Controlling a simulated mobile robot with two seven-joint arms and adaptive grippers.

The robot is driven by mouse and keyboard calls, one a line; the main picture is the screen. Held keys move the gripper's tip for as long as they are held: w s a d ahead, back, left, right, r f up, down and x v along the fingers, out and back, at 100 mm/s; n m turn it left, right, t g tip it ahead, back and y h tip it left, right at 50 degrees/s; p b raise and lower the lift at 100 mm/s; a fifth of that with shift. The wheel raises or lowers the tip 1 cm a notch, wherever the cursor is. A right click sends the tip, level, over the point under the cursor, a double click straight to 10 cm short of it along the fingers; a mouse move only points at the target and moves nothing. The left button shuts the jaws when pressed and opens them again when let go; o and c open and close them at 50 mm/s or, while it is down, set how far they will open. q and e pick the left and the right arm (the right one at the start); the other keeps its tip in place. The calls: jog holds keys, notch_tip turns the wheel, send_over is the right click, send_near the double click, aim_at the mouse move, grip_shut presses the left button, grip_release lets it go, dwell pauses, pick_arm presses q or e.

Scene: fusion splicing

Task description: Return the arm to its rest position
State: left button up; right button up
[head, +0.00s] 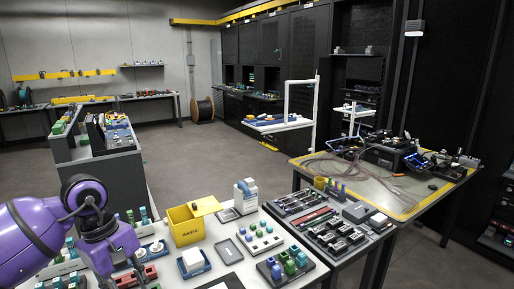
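My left arm comes in from the lower left in the head view, with a purple link and a dark ring at the wrist. My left gripper (108,258) points down over the left part of the near white table (228,283). Its fingers are partly hidden and blend with the items behind, so I cannot tell whether it is open or holds anything. My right arm and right gripper are not in view.
A yellow waste bin (185,226) stands right of my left gripper. A workbench (408,203) with cables stands at right.

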pick_arm(q)
jog(key=s+d+f+n+t+h+p, duration=0.1)
jog(key=s+d+n+h, duration=0.2)
jog(key=d+n+h, duration=0.6)
jog(key=s+d+f+n+t+h, duration=0.1)
jog(key=s+d+f+n+h, duration=0.3)
jog(key=d, duration=0.8)
jog(key=s+a+f+n+t+y+p, duration=0.1)
jog(key=a+f+n+t+y, duration=0.55)
jog(key=n, duration=1.15)
jog(key=a+f+n+t+y, duration=0.5)
jog(key=a+f+n+t, duration=0.15)
jog(key=n, duration=1.05)
jog(key=s+a+f+n+g+y, duration=0.1)
jog(key=s+f+n+g+y, duration=0.2)
jog(key=s+f+n+g, duration=0.3)
jog(key=s+f+n, duration=0.5)
jog(key=s+f, duration=0.3)
jog(key=s, duration=0.3)
jog(key=shift+s+a+n+p, duration=0.15)
jog(key=shift+s+n+p, duration=0.2)
jog(key=shift+n, duration=0.05)
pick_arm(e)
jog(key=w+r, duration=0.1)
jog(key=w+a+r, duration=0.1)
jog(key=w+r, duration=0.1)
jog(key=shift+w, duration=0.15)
